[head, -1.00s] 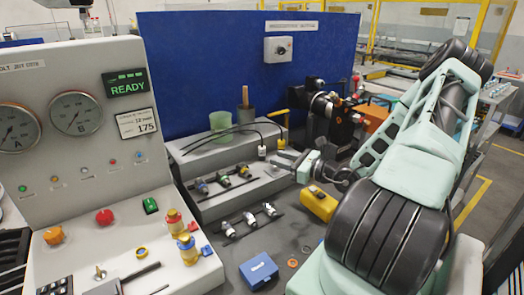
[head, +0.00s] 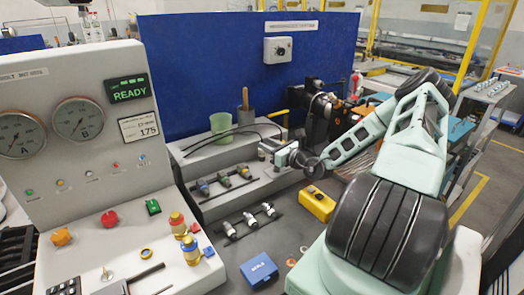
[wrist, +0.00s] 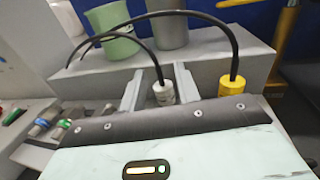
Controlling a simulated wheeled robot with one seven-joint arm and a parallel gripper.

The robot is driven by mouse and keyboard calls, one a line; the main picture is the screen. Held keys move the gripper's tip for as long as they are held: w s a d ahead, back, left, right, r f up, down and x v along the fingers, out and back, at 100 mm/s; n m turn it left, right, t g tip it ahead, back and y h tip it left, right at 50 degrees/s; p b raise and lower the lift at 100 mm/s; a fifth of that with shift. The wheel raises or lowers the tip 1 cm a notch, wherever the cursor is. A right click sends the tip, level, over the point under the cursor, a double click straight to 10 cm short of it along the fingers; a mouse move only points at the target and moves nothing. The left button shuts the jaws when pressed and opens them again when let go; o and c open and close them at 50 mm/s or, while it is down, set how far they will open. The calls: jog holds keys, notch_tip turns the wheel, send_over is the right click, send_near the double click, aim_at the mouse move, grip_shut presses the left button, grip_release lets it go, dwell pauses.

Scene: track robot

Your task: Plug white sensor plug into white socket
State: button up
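The white plug (wrist: 163,93) stands upright at the end of a black cable on the grey ledge. In the wrist view it is between the two fingers of my gripper (wrist: 159,90), with a gap on each side. My gripper (head: 267,149) is open, and in the head view it covers the plugs. A yellow plug (wrist: 232,86) on another black cable is just right of the right finger. Small connectors sit in two rows, on the step (head: 224,180) and on the deck in front (head: 249,220). I cannot tell which is the white socket.
A green cup (head: 221,124) and a grey holder (head: 246,118) stand behind the plugs. A blue panel (head: 200,60) rises at the back. A yellow box (head: 318,204) and a blue box (head: 259,270) lie on the deck. A gauge console (head: 80,150) fills the left.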

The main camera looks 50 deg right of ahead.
aim_at(258, 139)
jog(key=w, duration=0.1)
jog(key=w+p, duration=0.1)
jog(key=w, duration=0.1)
jog(key=w+p, duration=0.1)
jog(key=shift+w+r, duration=0.2)
jog(key=shift+r, duration=0.1)
jog(key=shift+w+f, duration=0.1)
jog(key=shift+w, duration=0.3)
grip_shut()
